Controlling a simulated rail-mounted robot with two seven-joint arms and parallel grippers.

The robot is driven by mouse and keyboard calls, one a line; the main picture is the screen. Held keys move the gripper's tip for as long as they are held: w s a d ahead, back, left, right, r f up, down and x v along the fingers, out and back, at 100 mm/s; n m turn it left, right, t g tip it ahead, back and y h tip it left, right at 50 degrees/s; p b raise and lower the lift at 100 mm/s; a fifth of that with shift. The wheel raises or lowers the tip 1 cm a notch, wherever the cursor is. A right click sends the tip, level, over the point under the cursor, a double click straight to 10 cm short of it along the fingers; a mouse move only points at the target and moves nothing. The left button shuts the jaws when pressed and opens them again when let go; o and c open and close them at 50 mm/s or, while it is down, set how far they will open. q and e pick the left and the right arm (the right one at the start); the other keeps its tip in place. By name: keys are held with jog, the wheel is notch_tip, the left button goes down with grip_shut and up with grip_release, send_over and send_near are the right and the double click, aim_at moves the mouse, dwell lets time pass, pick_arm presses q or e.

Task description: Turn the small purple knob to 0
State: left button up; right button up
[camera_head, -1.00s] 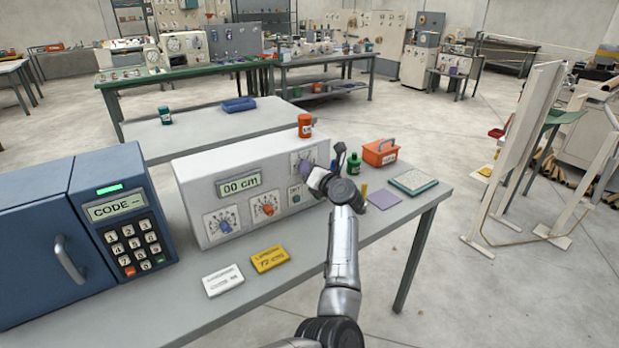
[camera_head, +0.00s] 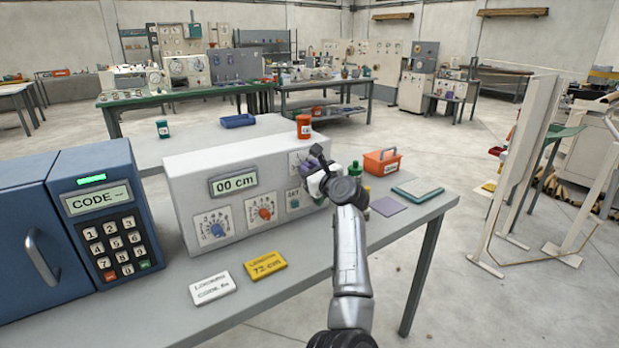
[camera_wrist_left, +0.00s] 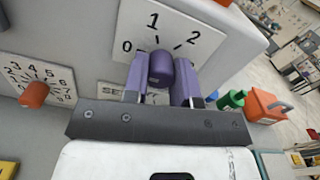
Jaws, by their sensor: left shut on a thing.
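The small purple knob (camera_wrist_left: 161,68) is in the middle of a white dial plate marked 0, 1 and 2, on the right end of the grey machine's front (camera_head: 250,205). My left gripper (camera_wrist_left: 160,82) is shut on it, one finger on each side. In the head view my left gripper (camera_head: 315,166) hides most of that knob and its dial. In the wrist view 0 is at the left, 1 at the top and 2 at the right. I cannot tell which mark the knob points to. The machine's display (camera_head: 234,184) reads 00 cm. My right gripper is not in view.
An orange knob (camera_head: 265,213) and a blue knob (camera_head: 215,230) sit left of the gripper. White and yellow cards (camera_head: 265,265) lie in front. A green bottle (camera_head: 355,170) and an orange box (camera_head: 381,162) stand to the right.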

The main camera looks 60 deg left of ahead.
pick_arm(q)
jog(key=shift+n+b, duration=0.3)
jog(key=shift+n, duration=0.1)
jog(key=o, duration=0.9)
jog(key=shift+w+d+p, duration=0.2)
jog(key=shift+d+p, duration=1.5)
jog(key=shift+d, duration=5.25)
